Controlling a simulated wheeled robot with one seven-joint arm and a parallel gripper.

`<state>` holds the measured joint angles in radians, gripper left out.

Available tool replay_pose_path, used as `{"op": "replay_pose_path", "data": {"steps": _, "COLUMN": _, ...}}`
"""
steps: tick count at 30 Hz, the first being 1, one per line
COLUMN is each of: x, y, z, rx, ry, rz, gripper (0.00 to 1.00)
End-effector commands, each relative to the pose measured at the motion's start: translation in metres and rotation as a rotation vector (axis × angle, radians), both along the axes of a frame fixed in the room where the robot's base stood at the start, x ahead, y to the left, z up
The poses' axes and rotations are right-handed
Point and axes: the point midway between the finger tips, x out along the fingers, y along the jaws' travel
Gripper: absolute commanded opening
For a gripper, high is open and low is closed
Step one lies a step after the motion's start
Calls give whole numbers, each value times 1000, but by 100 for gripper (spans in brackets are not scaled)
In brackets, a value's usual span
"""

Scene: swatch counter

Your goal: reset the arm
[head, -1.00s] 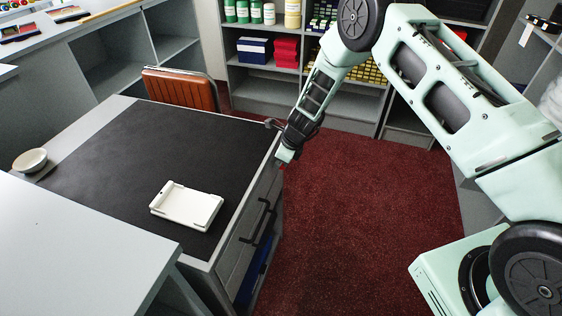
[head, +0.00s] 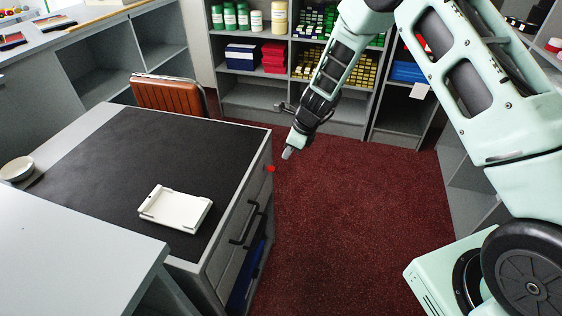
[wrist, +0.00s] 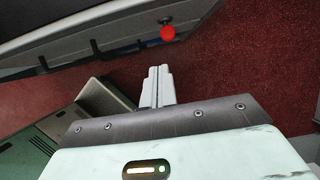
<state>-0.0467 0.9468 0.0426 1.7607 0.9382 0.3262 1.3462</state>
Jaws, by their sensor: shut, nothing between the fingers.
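My gripper (head: 287,153) hangs over the red carpet, just right of the desk's drawer side in the head view. Its fingers are together and empty. In the wrist view the shut fingers (wrist: 157,88) point toward the drawer fronts, apart from them. A small red knob (head: 271,169) sits on the desk's side near its top edge; it also shows in the wrist view (wrist: 167,33), ahead of the fingertips.
The desk (head: 109,150) has a black top with a white tray (head: 175,209) on it and dark drawer handles (head: 243,222). A white bowl (head: 17,168) is at far left. Shelves (head: 290,107) line the back. The carpet (head: 340,220) is clear.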

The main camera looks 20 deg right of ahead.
Motion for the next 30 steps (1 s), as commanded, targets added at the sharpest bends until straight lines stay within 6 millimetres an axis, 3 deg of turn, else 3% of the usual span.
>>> {"op": "replay_pose_path", "data": {"steps": 9, "x": -4, "y": -5, "z": 17, "rx": 0, "ry": 0, "rz": 1, "gripper": 0}}
{"op": "replay_pose_path", "data": {"steps": 14, "x": -20, "y": 19, "z": 44, "rx": -9, "ry": -34, "rz": 165, "gripper": 0}}
{"op": "replay_pose_path", "data": {"steps": 17, "x": -50, "y": 53, "z": 81, "rx": -26, "ry": -90, "rz": 431, "gripper": 0}}
{"op": "replay_pose_path", "data": {"steps": 22, "x": -132, "y": 105, "z": 146, "rx": -78, "ry": -218, "rz": 1018, "gripper": 0}}
{"op": "replay_pose_path", "data": {"steps": 26, "x": -204, "y": 123, "z": 184, "rx": -132, "ry": -315, "rz": 1477, "gripper": 0}}
{"op": "replay_pose_path", "data": {"steps": 30, "x": -279, "y": 122, "z": 211, "rx": -208, "ry": -405, "rz": 1968, "gripper": 0}}
